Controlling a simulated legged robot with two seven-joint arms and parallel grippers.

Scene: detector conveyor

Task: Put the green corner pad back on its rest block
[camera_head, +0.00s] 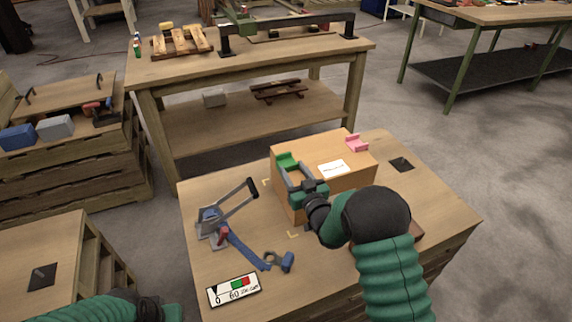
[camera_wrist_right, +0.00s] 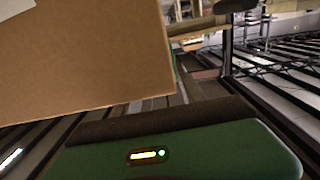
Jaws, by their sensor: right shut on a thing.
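The green corner pad (camera_head: 287,160) is at the upper left corner of a cardboard box (camera_head: 345,188) on the near table. My right gripper (camera_head: 291,170) reaches to that corner from the front, its grey fingers shut on the pad. In the right wrist view the box (camera_wrist_right: 80,60) fills the upper left, and a thin green sliver (camera_wrist_right: 174,76) shows at its edge. The fingertips are hidden there. My left arm's dark end (camera_head: 150,306) shows at the bottom left, its jaws unclear. I cannot clearly identify the rest block; a reddish-brown piece (camera_head: 417,232) is partly hidden behind my right arm.
A pink corner pad (camera_head: 356,144) sits on the box's far right edge, near a white label (camera_head: 333,168). A blue-and-grey strapping tool (camera_head: 213,224) and a marked gauge card (camera_head: 233,290) lie left of the box. A second table (camera_head: 250,62) stands behind.

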